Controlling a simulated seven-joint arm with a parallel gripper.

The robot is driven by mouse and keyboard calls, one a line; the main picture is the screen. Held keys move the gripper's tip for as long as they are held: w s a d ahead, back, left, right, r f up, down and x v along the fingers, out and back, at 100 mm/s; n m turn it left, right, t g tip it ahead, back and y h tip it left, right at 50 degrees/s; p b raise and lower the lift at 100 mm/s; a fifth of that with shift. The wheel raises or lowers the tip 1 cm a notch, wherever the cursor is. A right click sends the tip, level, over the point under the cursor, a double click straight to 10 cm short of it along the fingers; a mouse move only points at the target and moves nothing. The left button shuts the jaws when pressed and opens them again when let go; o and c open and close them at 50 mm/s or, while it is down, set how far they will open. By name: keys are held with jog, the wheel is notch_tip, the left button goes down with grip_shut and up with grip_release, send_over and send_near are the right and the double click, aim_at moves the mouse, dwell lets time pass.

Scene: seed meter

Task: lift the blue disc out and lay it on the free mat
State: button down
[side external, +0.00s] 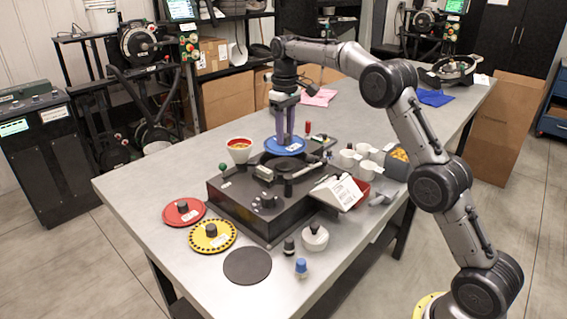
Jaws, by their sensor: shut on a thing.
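The blue disc (273,149) is under my gripper (285,139), whose long fingers point straight down and are shut at its middle. The disc looks about level and appears to be raised over the back part of the black seed meter (228,204); the exact gap cannot be told. The free mat (247,266), a dark round pad, lies bare on the table at the front, left of the blue-capped knob.
A red disc (184,219) and a yellow disc (213,244) lie left of the meter. A seed cup (239,151) stands behind it. A white card (338,193), white cups (348,158), a white-topped pot (315,238) and a blue-capped knob (301,268) stand right and front.

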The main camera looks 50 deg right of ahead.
jog(key=shift+r, duration=0.1)
notch_tip(320, 180, up, 3)
jog(key=shift+r, duration=0.2)
jog(key=shift+a+r, duration=0.2)
jog(key=shift+r, duration=0.6)
jog(key=s+a+n, duration=0.3)
jog(key=s+a, duration=0.1)
jog(key=a, duration=1.1)
jog(key=n, duration=0.3)
send_over(248, 264)
notch_tip(248, 264, down, 12)
jog(key=f, duration=0.1)
jog(key=shift+f, duration=3.1)
jog(key=shift+f, duration=0.5)
jog(key=shift+c, duration=1.2)
grip_release()
